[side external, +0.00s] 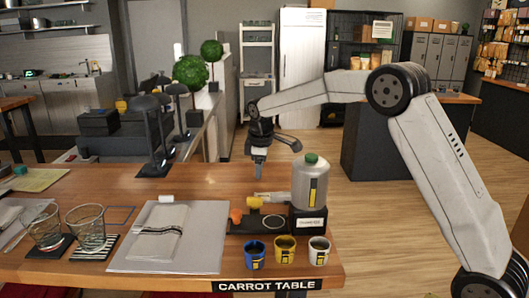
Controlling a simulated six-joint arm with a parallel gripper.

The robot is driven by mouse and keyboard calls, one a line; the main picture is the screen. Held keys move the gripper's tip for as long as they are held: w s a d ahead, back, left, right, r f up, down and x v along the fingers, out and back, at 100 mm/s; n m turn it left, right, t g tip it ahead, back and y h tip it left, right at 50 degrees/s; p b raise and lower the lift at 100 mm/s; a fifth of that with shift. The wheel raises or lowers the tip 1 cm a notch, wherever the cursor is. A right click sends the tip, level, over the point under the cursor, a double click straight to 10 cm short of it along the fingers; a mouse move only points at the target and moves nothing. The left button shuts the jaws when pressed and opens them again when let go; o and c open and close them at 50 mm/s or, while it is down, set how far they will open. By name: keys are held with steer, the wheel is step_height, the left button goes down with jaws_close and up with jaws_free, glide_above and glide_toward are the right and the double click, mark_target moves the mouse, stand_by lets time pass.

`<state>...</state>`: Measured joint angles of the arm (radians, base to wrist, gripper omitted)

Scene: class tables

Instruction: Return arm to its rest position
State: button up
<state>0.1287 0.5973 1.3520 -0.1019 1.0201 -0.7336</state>
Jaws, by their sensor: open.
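My gripper (259,172) hangs at the end of my arm, fingers pointing down, above the back part of the wooden table (215,180). It is open, and nothing shows between its fingers. It is apart from the things on the table. The black tray (240,227) with a grey bottle (311,185) with a green cap at its right end is nearer the camera and to the right.
A grey mat with a folded cloth (162,233) and two glasses (88,228) lie left. Black lamps (155,140) stand behind. The table's back middle is clear.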

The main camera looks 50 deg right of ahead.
steer(key=s+a+f+m, duration=0.1)
steer(key=s+a, duration=0.1)
steer(key=s, duration=0.2)
steer(key=s+a+f+m, duration=0.1)
steer(key=s+a+f, duration=0.1)
steer(key=s, duration=0.2)
steer(key=s+a+f+m, duration=0.1)
steer(key=s+f, duration=0.1)
steer(key=s, duration=0.3)
steer(key=shift+s+a+m+t+y, duration=0.1)
steer(key=shift+a+m+t+y, duration=0.2)
steer(key=shift+a+m+y, duration=0.1)
steer(key=s+a+f+m, duration=0.1)
steer(key=s+f, duration=0.1)
steer(key=s, duration=0.5)
steer(key=s+a+f+m, duration=0.2)
steer(key=s+f, duration=0.1)
steer(key=s, duration=0.4)
steer(key=shift+m, duration=0.3)
